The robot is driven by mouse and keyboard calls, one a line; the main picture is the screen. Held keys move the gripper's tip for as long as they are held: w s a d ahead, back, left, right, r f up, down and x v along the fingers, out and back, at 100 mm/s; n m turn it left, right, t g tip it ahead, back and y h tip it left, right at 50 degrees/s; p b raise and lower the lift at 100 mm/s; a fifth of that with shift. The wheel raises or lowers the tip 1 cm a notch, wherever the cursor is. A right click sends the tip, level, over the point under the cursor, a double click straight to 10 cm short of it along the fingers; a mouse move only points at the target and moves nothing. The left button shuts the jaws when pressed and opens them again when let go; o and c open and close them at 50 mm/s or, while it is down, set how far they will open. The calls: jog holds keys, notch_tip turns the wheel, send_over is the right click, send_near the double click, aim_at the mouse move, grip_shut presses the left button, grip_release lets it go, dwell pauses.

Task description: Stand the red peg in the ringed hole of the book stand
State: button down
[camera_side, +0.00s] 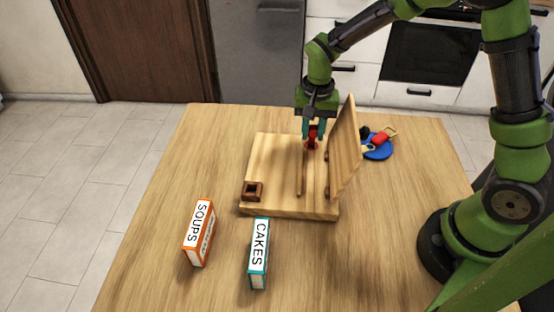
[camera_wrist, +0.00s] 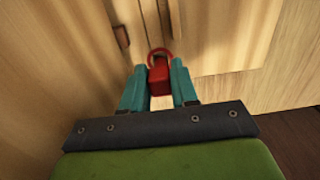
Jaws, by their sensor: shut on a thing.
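The book stand (camera_side: 275,152) is a pale wooden board with a tilted back panel (camera_side: 344,150) and a thin brown strip (camera_side: 301,172) along it. My gripper (camera_side: 312,136) is over the far part of the stand, left of the panel. It is shut on the red peg (camera_wrist: 159,84), which shows between the teal fingers in the wrist view. A red ring (camera_wrist: 160,50) shows just beyond the peg there, around the hole's place. The hole itself is mostly hidden, and I cannot tell whether the peg's lower end is in it.
A dark brown square socket (camera_side: 253,190) is at the stand's near left corner. An orange SOUPS box (camera_side: 199,232) and a teal CAKES box (camera_side: 259,253) stand in front. The table's right front is clear.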

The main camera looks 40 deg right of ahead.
aim_at(313, 128)
jog(key=shift+f, duration=1.1)
dwell(0.4)
jog(key=c, duration=0.8)
grip_release()
jog(key=shift+r, duration=3.55)
